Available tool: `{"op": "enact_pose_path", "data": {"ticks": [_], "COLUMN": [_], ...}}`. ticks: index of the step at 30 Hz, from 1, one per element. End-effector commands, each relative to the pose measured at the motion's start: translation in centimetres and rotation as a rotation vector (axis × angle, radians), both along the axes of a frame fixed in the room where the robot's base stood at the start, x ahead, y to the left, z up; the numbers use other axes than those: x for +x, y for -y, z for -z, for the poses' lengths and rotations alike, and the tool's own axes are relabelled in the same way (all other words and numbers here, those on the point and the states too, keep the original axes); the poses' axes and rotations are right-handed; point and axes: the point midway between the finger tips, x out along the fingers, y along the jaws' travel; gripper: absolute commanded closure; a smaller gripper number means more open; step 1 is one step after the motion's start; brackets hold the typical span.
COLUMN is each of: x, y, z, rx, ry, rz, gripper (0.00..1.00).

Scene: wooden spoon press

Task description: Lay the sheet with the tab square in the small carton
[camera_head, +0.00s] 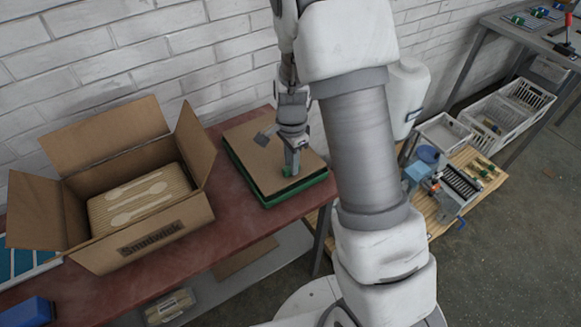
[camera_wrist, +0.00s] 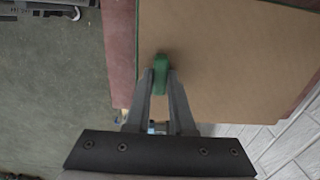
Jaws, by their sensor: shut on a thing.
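A brown sheet (camera_head: 252,150) lies flat on top of a green-edged stack on the red table. It fills much of the wrist view (camera_wrist: 230,60). A green tab (camera_wrist: 161,68) stands at the sheet's near edge. My gripper (camera_head: 291,172) points down at the sheet, and in the wrist view its fingers (camera_wrist: 162,85) are closed on the green tab. The small carton (camera_head: 150,240) stands open to the left, flaps spread. Inside, wooden spoons (camera_head: 138,198) lie on a ribbed tan layer. The carton's inner bottom is hidden.
The red table (camera_head: 225,225) has a bare strip between carton and stack. A brick wall (camera_head: 120,50) runs close behind. A blue item (camera_head: 28,312) is at the table's front left. A wooden pallet (camera_head: 485,160) with tools and white crates (camera_head: 495,118) stands at right.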

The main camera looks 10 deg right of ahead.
Motion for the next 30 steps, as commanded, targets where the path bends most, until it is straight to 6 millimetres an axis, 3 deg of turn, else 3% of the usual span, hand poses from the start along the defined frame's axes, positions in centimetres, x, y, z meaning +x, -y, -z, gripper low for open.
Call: {"op": "enact_pose_path", "data": {"ticks": [9,15,21,30], "x": [-3.5,-5.2,-5.9,-6.0], "y": [6.0,8.8,9.9,10.0], "z": [-4.4,-6.3,-7.0,-7.1], "rx": [0.0,-0.001,-0.001,0.0], "ry": [0.003,0.001,0.001,0.0], "rz": [0.006,0.004,0.001,0.0], "gripper": [1.0,1.0,1.0,1.0]}}
